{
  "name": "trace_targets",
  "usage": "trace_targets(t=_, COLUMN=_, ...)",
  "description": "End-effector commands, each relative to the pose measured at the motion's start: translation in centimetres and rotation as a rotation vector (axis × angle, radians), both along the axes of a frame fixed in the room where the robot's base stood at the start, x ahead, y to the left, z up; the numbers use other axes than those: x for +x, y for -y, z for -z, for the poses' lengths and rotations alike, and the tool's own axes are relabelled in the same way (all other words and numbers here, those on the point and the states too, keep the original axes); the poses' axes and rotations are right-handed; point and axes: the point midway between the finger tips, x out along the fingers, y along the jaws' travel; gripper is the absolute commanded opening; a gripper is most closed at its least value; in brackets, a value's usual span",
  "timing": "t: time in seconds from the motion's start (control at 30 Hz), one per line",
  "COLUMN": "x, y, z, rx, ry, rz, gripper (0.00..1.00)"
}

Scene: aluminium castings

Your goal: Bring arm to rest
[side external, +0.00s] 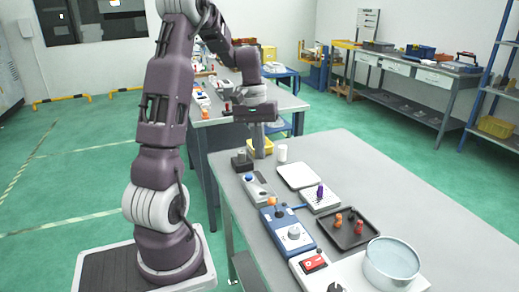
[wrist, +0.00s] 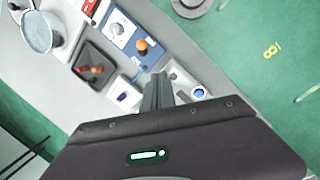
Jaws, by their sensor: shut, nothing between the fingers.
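My gripper (side external: 260,148) is above the far left part of the grey table (side external: 413,187) in the side external view. Its fingers point down, close together with nothing between them. In the wrist view the shut fingers (wrist: 158,88) reach toward the table from the dark gripper body, near a grey box with a blue button. That box (side external: 257,187) also shows in the side external view, in front of the gripper. Whether the fingertips touch anything below is hard to tell.
The table's right side is clear.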

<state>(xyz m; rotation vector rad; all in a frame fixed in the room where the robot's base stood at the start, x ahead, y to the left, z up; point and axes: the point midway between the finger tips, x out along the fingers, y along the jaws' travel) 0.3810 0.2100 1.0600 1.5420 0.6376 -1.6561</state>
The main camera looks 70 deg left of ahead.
Motion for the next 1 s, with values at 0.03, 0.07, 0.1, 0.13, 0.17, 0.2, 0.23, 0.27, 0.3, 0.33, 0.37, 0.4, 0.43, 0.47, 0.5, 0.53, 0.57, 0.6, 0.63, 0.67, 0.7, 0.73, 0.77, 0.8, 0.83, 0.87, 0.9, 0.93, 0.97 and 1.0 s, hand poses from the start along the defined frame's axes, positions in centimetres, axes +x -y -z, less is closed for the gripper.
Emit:
trace_targets(t=0.03, x=0.0, y=0.0, z=-0.1, rx=0.0, ry=0.0, rz=0.0, gripper=0.0)
trace_targets(t=0.07, x=-0.1, y=0.0, z=-0.1, rx=0.0, ry=0.0, rz=0.0, gripper=0.0)
trace_targets(t=0.1, x=-0.1, y=0.0, z=-0.1, rx=0.0, ry=0.0, rz=0.0, gripper=0.0)
trace_targets(t=0.13, x=-0.1, y=0.0, z=-0.1, rx=0.0, ry=0.0, rz=0.0, gripper=0.0)
trace_targets(t=0.17, x=0.0, y=0.0, z=-0.1, rx=0.0, ry=0.0, rz=0.0, gripper=0.0)
trace_targets(t=0.2, x=0.0, y=0.0, z=0.0, rx=0.0, ry=0.0, rz=0.0, gripper=0.0)
trace_targets(t=0.23, x=0.0, y=0.0, z=0.0, rx=0.0, ry=0.0, rz=0.0, gripper=0.0)
trace_targets(t=0.27, x=0.0, y=0.0, z=0.0, rx=0.0, ry=0.0, rz=0.0, gripper=0.0)
trace_targets(t=0.3, x=0.0, y=0.0, z=0.0, rx=0.0, ry=0.0, rz=0.0, gripper=0.0)
trace_targets(t=0.33, x=0.0, y=0.0, z=0.0, rx=0.0, ry=0.0, rz=0.0, gripper=0.0)
trace_targets(t=0.37, x=0.0, y=0.0, z=0.0, rx=0.0, ry=0.0, rz=0.0, gripper=0.0)
trace_targets(t=0.4, x=0.0, y=0.1, z=-0.1, rx=0.002, ry=0.001, rz=0.004, gripper=0.0)
trace_targets(t=0.43, x=0.1, y=0.5, z=-0.4, rx=0.008, ry=0.005, rz=0.014, gripper=0.0)
trace_targets(t=0.47, x=0.2, y=1.2, z=-1.0, rx=0.019, ry=0.011, rz=0.034, gripper=0.0)
trace_targets(t=0.5, x=0.4, y=2.8, z=-2.1, rx=0.045, ry=0.026, rz=0.077, gripper=0.0)
trace_targets(t=0.53, x=0.6, y=4.4, z=-3.2, rx=0.071, ry=0.045, rz=0.121, gripper=0.0)
trace_targets(t=0.57, x=0.5, y=6.5, z=-4.5, rx=0.103, ry=0.068, rz=0.175, gripper=0.0)
trace_targets(t=0.6, x=0.1, y=9.5, z=-6.1, rx=0.148, ry=0.104, rz=0.257, gripper=0.0)
trace_targets(t=0.63, x=-0.5, y=11.8, z=-7.3, rx=0.182, ry=0.135, rz=0.322, gripper=0.0)
trace_targets(t=0.67, x=-1.4, y=14.1, z=-8.2, rx=0.216, ry=0.168, rz=0.387, gripper=0.0)
trace_targets(t=0.7, x=-2.8, y=16.8, z=-9.2, rx=0.257, ry=0.216, rz=0.47, gripper=0.0)
trace_targets(t=0.73, x=-3.9, y=18.5, z=-9.7, rx=0.285, ry=0.252, rz=0.53, gripper=0.0)
trace_targets(t=0.77, x=-5.2, y=20.0, z=-10.1, rx=0.31, ry=0.288, rz=0.584, gripper=0.0)
trace_targets(t=0.8, x=-6.7, y=21.7, z=-10.4, rx=0.34, ry=0.336, rz=0.65, gripper=0.0)
trace_targets(t=0.83, x=-7.8, y=22.7, z=-10.5, rx=0.359, ry=0.37, rz=0.694, gripper=0.0)
trace_targets(t=0.87, x=-8.9, y=23.5, z=-10.4, rx=0.375, ry=0.4, rz=0.734, gripper=0.0)
trace_targets(t=0.9, x=-10.0, y=24.3, z=-10.3, rx=0.391, ry=0.437, rz=0.778, gripper=0.0)
trace_targets(t=0.93, x=-10.7, y=24.7, z=-10.2, rx=0.401, ry=0.46, rz=0.806, gripper=0.0)
trace_targets(t=0.97, x=-11.3, y=25.0, z=-10.1, rx=0.41, ry=0.48, rz=0.827, gripper=0.0)
trace_targets(t=1.0, x=-11.9, y=25.3, z=-10.0, rx=0.417, ry=0.499, rz=0.847, gripper=0.0)
